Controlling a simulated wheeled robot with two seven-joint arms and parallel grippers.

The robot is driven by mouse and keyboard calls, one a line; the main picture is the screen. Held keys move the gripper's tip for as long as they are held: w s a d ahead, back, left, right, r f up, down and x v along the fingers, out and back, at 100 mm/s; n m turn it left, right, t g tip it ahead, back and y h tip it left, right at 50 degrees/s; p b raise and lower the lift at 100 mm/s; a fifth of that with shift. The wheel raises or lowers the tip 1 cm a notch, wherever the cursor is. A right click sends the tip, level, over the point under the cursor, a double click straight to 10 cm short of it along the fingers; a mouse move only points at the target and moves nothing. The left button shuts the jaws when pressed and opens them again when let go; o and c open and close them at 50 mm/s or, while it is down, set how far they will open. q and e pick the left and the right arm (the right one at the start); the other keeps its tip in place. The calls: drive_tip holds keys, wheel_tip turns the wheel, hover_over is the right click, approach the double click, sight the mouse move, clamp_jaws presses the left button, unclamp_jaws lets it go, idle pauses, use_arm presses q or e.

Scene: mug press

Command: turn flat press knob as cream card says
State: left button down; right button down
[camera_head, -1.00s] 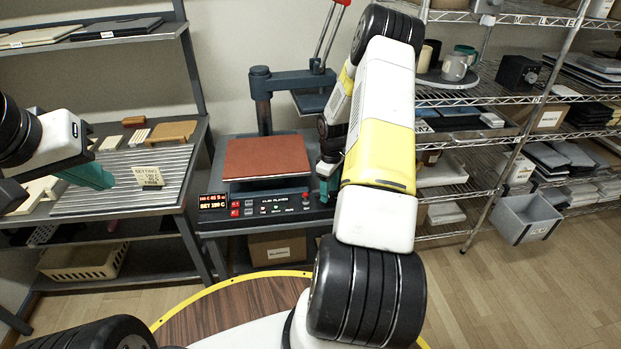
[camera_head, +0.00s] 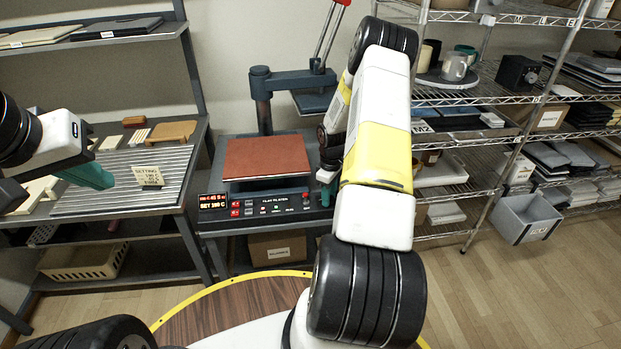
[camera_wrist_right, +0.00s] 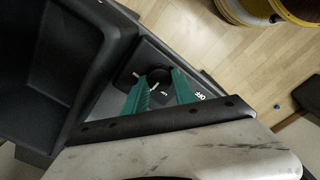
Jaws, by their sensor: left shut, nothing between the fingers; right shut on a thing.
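The flat press has a red-brown pad (camera_head: 265,158) and a front control panel (camera_head: 285,204). Its lit display (camera_head: 213,201) has a lower line that seems to read SET 180 C, though the digits are small. The cream card (camera_head: 147,176) stands on the ribbed bench at left; it starts with SETTING, and its smaller lines are hard to read. My right gripper (camera_head: 327,188) is at the panel's right end. In the right wrist view its teal fingers (camera_wrist_right: 160,84) are shut on the dark knob (camera_wrist_right: 157,75). My left gripper (camera_head: 92,175) is shut and empty above the left bench.
A wire shelf with mugs (camera_head: 455,67) and a grey hanging bin (camera_head: 527,218) stands at right. A wooden board (camera_head: 172,131) lies on the left bench, with a cream basket (camera_head: 84,262) below. The floor at right is clear.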

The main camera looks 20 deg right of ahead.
drive_tip(key=shift+m, duration=0.3)
drive_tip(key=m, duration=0.4)
drive_tip(key=shift+w, duration=0.1)
drive_tip(key=m, duration=0.5)
drive_tip(key=shift+d+m, duration=0.1)
drive_tip(key=shift+m, duration=0.2)
idle(0.3)
drive_tip(key=c, duration=1)
unclamp_jaws()
drive_tip(key=shift+r, duration=0.15)
wheel_tip(320, 180, up, 8)
drive_tip(key=shift+f, duration=0.2)
